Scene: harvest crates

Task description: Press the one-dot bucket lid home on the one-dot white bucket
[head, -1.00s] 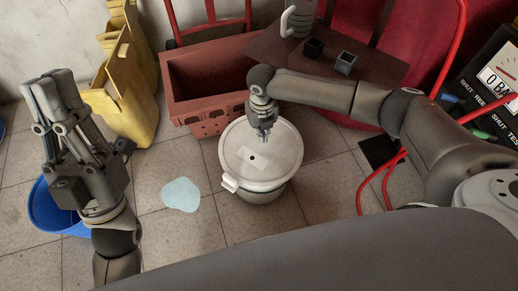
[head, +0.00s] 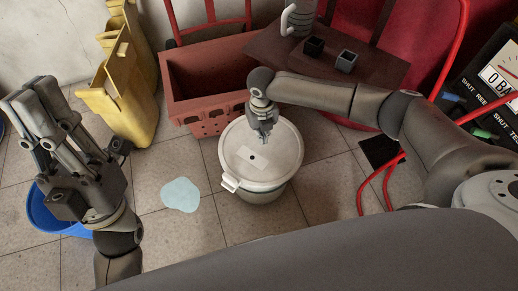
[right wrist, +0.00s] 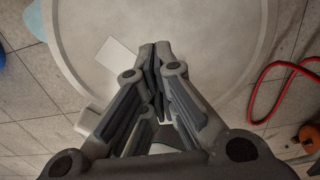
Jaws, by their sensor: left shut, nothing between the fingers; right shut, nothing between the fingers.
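The white bucket (head: 262,196) stands on the tiled floor in the head view. Its lid (head: 270,165), with a pale label bearing one dark dot, lies over the top; I cannot tell if the rim is fully seated all round. The lid also fills much of the right wrist view (right wrist: 215,35). My right gripper (head: 265,138) is shut and empty, pointing down at the far part of the lid; I cannot tell if it touches. In the right wrist view its fingertips (right wrist: 155,48) are together beside the label. My left gripper (head: 30,95) is shut and empty, raised at the left.
A red-brown crate (head: 203,107) stands behind the bucket. A yellow container (head: 122,95) and a blue bucket (head: 45,217) are at the left. A pale blue puddle (head: 181,195) lies on the floor. A dark table (head: 285,52) and a red hose (head: 387,187) are at the right.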

